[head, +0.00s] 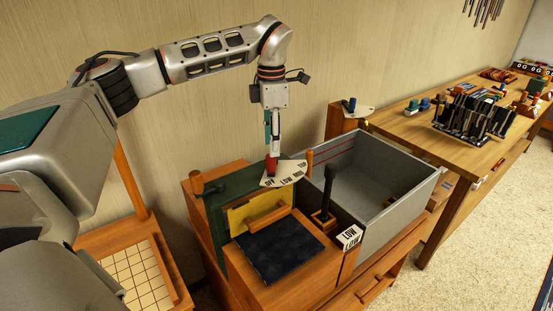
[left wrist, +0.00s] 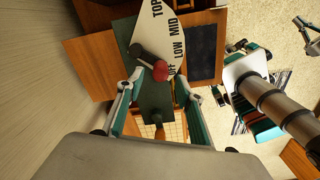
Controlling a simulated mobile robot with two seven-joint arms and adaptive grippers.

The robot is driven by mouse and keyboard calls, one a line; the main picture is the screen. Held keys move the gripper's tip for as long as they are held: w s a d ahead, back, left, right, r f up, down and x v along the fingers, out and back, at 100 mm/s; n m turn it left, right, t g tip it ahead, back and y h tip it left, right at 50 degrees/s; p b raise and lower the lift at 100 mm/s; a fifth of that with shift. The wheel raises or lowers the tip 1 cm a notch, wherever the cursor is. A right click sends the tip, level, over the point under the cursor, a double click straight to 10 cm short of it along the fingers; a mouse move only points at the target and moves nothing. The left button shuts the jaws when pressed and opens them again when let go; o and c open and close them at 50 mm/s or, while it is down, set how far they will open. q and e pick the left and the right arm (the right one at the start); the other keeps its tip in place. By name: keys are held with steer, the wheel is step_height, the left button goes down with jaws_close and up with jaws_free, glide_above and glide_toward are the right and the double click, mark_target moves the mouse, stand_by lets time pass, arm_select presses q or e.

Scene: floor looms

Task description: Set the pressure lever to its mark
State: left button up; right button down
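The pressure lever has a red knob (head: 271,166) and stands on a pale fan-shaped plate (head: 287,177) marked OFF, LOW, MID and TOP. In the left wrist view its red knob (left wrist: 160,70) points towards OFF, the end nearest LOW. A small card (head: 349,237) reading LOW sits at the front of the wooden loom unit. My left gripper (head: 272,148) points down right above the knob. In the left wrist view the left gripper (left wrist: 157,84) has its fingers apart, one on either side of the knob. I cannot tell whether they touch it.
A black upright lever (head: 329,185) stands right of the plate, beside a grey open bin (head: 410,205). A wooden knobbed handle (head: 197,182) stands to the left. A dark pad (head: 277,247) lies in front. A wooden bench (head: 445,150) with small items is at the right.

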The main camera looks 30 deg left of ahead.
mark_target(272, 162)
arm_select(q)
step_height(272, 162, down, 7)
steer(key=shift+s+f, duration=0.1)
jaws_close()
stand_by(0.3)
